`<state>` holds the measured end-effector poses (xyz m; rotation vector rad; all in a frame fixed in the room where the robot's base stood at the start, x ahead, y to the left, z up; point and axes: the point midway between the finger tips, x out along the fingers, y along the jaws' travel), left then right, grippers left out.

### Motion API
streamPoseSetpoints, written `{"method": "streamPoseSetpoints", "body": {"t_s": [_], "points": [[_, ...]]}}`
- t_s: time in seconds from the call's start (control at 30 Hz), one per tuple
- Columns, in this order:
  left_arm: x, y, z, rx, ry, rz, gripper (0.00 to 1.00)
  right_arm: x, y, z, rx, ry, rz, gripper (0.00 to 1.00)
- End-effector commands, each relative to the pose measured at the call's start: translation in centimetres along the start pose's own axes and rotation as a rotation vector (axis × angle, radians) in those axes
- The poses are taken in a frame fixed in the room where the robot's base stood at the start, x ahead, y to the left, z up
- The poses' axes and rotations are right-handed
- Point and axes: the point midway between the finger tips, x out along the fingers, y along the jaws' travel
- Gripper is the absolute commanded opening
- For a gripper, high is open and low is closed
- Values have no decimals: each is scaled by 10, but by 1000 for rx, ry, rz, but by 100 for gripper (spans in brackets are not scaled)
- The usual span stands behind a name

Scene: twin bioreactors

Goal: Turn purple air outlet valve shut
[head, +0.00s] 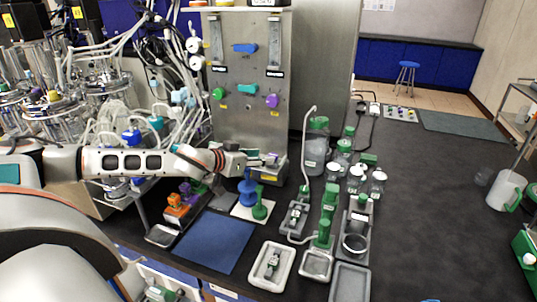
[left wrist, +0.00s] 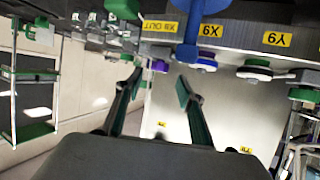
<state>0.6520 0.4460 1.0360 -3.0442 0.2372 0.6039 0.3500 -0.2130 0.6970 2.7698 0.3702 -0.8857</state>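A purple valve handle (head: 272,101) sits on the lower right of the upright steel panel in the head view. My left gripper (head: 268,159) is below that panel, apart from this handle. In the left wrist view my left gripper (left wrist: 160,84) is open, with a clear gap between its two dark green fingers. A small purple knob (left wrist: 160,66) shows beyond the gap between the fingertips; I cannot tell whether it is the same valve. My right gripper is in neither view.
The panel (head: 236,135) also bears a green handle (head: 219,94), a teal one (head: 247,89) and a blue one (head: 245,48). White tubing and glass vessels crowd the left. Bottles (head: 315,152) and trays stand on the dark bench.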

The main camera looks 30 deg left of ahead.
Motion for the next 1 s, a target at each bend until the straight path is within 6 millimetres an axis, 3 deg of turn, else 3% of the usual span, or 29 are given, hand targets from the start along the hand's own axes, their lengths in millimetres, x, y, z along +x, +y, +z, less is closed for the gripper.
{"method": "streamPoseSetpoints", "body": {"t_s": [0.23, 0.6, 0.63, 0.77, 1.0], "points": [[31, 1, -1, 0, 1, 2, 38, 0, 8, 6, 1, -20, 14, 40], [38, 1, 0, 2, 0, 1, 38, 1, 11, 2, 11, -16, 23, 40], [38, 1, 0, 2, 0, 1, 36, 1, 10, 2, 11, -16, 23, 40], [38, 1, 0, 2, 0, 1, 2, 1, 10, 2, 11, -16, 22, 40], [38, 0, 0, 3, 0, 2, 0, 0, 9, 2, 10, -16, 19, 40]]}}
